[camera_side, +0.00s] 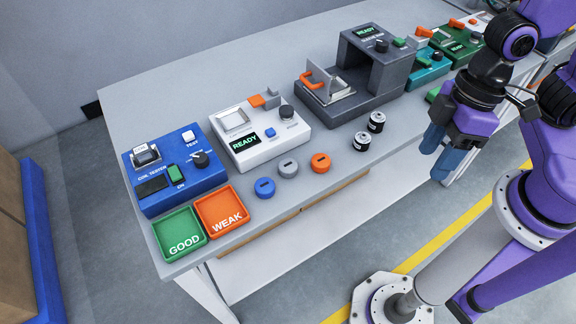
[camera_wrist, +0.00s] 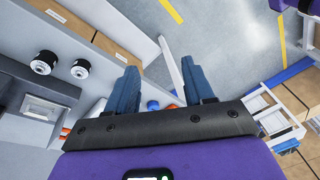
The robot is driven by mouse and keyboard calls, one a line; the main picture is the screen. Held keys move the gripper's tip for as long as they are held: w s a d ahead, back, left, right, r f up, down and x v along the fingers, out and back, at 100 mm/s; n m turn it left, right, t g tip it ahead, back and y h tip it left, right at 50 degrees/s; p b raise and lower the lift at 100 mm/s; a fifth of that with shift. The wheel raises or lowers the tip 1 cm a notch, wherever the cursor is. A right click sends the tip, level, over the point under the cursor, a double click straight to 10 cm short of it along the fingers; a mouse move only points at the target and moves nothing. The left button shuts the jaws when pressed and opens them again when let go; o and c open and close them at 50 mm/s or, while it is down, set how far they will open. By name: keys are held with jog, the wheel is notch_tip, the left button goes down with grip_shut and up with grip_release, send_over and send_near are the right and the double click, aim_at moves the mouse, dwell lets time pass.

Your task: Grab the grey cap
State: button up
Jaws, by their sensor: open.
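The grey cap (camera_side: 288,167) is a small round disc with a slot in its top. It lies flat on the table near the front edge, between a blue cap (camera_side: 265,187) and an orange cap (camera_side: 320,162). My gripper (camera_side: 434,163) is open and empty, with blue fingers pointing down. It hangs in front of the table edge, well to the right of the caps. In the wrist view my gripper (camera_wrist: 160,66) has its fingers apart over the floor. I cannot make out the grey cap in that view.
Two black-and-white cylinders (camera_side: 369,132) stand between the caps and my gripper. Behind are a white READY device (camera_side: 285,146) and a dark grey press (camera_side: 375,85). A blue coil tester (camera_side: 175,190), a green GOOD tray (camera_side: 160,232) and an orange WEAK tray (camera_side: 240,202) are left.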

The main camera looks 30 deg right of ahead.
jog(key=w+a+f+m+t+y, duration=0.1)
jog(key=a+f+m, duration=0.15)
jog(key=a, duration=0.25)
jog(key=w+a+f+m+y, duration=0.1)
jog(key=a+f, duration=0.2)
jog(key=a, duration=0.3)
jog(key=m+t+h, duration=0.1)
jog(key=m+t, duration=0.5)
jog(key=t, duration=0.6)
send_near(294, 169)
jog(key=a+f, duration=0.1)
jog(key=w+a+f, duration=0.1)
jog(key=shift+w+a+f, duration=0.1)
jog(key=shift+w+f, duration=0.05)
jog(key=shift+f, duration=0.25)
jog(key=shift+w+d+r+t+h, duration=0.3)
jog(key=shift+w+d+t, duration=0.15)
jog(key=shift+t, duration=0.45)
jog(key=shift+x, duration=3.6)
jog(key=c, duration=0.7)
